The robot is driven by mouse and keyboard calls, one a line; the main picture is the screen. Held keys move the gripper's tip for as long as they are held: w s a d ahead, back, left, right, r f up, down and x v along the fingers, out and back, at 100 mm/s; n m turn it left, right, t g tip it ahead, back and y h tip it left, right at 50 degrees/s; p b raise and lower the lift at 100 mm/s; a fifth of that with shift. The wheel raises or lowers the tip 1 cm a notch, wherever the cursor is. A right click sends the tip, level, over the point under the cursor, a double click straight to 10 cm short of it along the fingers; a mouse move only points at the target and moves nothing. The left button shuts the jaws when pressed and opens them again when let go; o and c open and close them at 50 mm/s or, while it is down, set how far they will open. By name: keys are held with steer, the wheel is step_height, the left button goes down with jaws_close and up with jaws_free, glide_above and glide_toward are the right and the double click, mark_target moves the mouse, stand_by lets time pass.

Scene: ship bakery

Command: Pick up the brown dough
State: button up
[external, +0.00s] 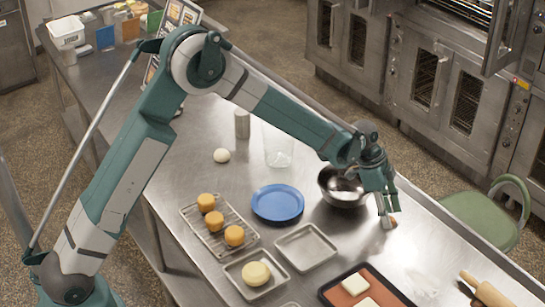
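My gripper (387,212) points down at the right side of the steel table, just right of a metal bowl (342,190). A small brown piece (390,224), which looks like the brown dough, shows at the fingertips, at or near the table top. The fingers partly hide it. I cannot tell whether they are closed on it or only around it.
A blue plate (277,203), an empty metal tray (306,247) and a rack (205,234) with orange-brown buns lie left of my gripper. A tray holds a pale yellow round (256,273). A rolling pin (484,291) lies front right. A clear container (279,148) stands behind the bowl.

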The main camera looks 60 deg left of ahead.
steer(key=shift+d+f, duration=0.15)
steer(key=shift+f, duration=0.2)
stand_by(0.3)
steer(key=c, duration=0.9)
